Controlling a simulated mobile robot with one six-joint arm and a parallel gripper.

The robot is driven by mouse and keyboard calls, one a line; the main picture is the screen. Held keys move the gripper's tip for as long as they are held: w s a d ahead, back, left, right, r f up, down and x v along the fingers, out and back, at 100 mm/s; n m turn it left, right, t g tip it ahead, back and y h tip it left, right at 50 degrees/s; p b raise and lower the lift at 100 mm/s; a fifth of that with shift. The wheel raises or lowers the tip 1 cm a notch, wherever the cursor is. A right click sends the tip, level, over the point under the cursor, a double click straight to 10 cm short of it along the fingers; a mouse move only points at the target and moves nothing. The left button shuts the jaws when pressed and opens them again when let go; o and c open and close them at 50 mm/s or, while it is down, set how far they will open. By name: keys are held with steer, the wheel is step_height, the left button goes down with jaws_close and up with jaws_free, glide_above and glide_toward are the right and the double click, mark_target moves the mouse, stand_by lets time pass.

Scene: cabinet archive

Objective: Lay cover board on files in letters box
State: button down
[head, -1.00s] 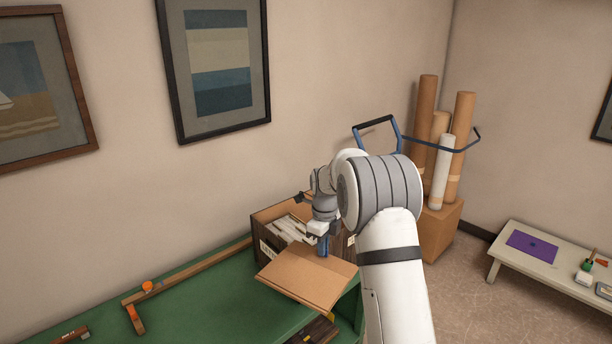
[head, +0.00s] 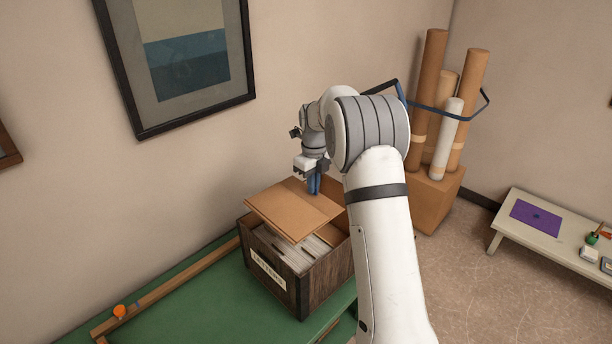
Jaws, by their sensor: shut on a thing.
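The cover board (head: 288,211), a flat brown panel, is in my gripper (head: 313,186), which is shut on it at its far right part. The board is over the rear of the letters box (head: 281,278), a dark wooden crate with a pale label on its front. White files (head: 310,250) stand in the box and show in front of the board. The board hides the rear of the box. I cannot tell whether the board touches the files or the rim.
The box stands on a green-topped surface (head: 190,308) with a wooden strip (head: 175,288) and an orange knob (head: 120,311) at left. Cardboard tubes (head: 430,95) stand in a carton at right. A low bench (head: 560,235) with a purple sheet is farther right.

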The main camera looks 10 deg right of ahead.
mark_target(312, 201)
steer(key=shift+s+a+r, duration=0.1)
steer(key=shift+a, duration=0.1)
steer(key=shift+f+b, duration=2)
steer(key=shift+f, duration=1.3)
steer(key=shift+f, duration=0.15)
step_height(312, 201, down, 8)
steer(key=b, duration=0.5)
steer(key=c, duration=2)
jaws_free()
steer(key=shift+c, duration=0.2)
steer(key=o, duration=0.5)
steer(key=shift+c, duration=0.2)
